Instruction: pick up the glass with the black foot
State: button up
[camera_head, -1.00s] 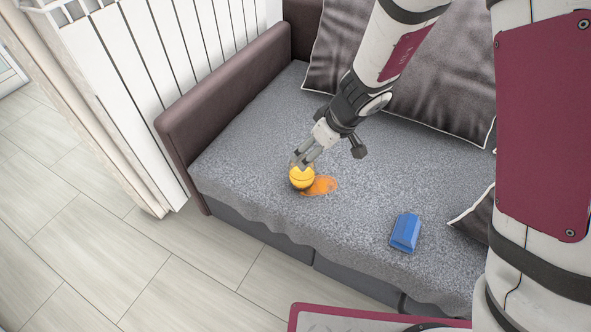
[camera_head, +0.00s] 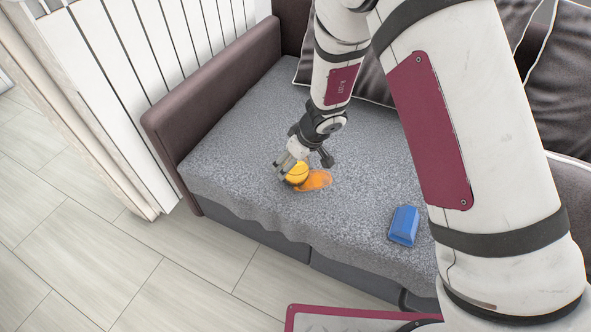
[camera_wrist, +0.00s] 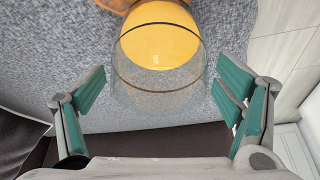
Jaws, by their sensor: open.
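A clear glass (camera_wrist: 160,95) with a thin dark ring and a yellow-orange fill shows in the wrist view, between my open fingers. In the head view, the yellow round shape of the glass (camera_head: 297,173) is on the grey sofa seat, partly hidden by my gripper (camera_head: 285,168). My gripper (camera_wrist: 160,85) has one green-padded finger on each side of the glass, with visible gaps, so it is not gripped. A black foot cannot be made out clearly.
An orange patch (camera_head: 314,181) lies on the seat beside the glass. A blue block-like object (camera_head: 404,225) lies to the right on the grey sofa cover (camera_head: 340,220). The brown sofa armrest (camera_head: 215,95) and white radiator (camera_head: 130,50) stand left. Dark cushions lie behind.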

jog(key=shift+x, duration=0.9)
jog(key=c, duration=1.4)
jog(key=shift+o, duration=0.2)
jog(key=shift+r, duration=0.1)
